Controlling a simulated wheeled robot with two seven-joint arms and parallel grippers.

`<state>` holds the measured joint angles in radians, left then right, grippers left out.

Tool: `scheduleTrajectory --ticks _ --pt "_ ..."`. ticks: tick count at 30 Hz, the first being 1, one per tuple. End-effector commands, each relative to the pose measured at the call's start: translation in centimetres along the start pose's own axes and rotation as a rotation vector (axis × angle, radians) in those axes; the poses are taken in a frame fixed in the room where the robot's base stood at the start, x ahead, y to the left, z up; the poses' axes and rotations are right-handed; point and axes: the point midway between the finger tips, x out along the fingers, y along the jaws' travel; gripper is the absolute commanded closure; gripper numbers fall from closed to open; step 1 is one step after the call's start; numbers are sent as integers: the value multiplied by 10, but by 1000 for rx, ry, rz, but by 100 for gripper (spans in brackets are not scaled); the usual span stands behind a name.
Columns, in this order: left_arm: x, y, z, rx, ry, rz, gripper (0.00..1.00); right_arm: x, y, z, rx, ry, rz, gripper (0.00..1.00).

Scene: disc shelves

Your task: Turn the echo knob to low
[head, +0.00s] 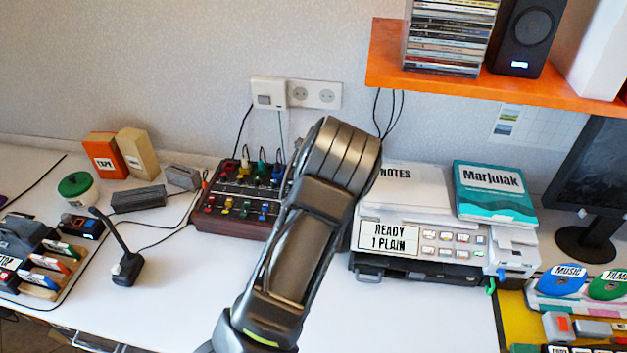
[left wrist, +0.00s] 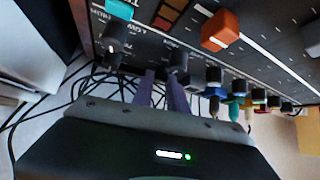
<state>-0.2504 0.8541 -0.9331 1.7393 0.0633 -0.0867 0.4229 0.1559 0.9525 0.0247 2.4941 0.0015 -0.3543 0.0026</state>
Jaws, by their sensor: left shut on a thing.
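The mixer (head: 226,205) with coloured sliders and knobs stands on the white desk against the wall; my left arm covers its right part in the head view. In the left wrist view the mixer panel (left wrist: 150,42) fills the top. My left gripper (left wrist: 163,82) has its two purple fingers up against the panel, shut on a dark knob (left wrist: 178,60). The fingers partly hide this knob, and its pointer is unclear. Another dark knob (left wrist: 110,32) with a white pointer sits to its left, near the words LOW and HIGH. I cannot read an echo label. My right gripper is not in view.
Cable plugs (left wrist: 236,90) stand close beside the gripper along the panel edge. A printer (head: 440,240) stands right of the mixer, and a desk microphone (head: 124,262) to its left. An orange shelf (head: 440,85) overhangs at the upper right.

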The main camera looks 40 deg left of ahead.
Motion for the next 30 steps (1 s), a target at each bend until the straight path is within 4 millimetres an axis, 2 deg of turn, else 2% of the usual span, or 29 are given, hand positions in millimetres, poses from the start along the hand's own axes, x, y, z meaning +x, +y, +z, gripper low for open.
scheduleTrajectory --ticks 6,17,18,26,30 --pt "0 2 2 -112 -2 -123 100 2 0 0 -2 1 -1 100" --pt "-1 2 0 -144 -2 -143 100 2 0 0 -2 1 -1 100" --pt "-1 2 0 -144 -2 -143 81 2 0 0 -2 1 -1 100" --pt "-1 2 0 -142 -1 -141 60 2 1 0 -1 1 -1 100" --pt "-1 3 0 -142 0 -140 60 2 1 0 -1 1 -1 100"
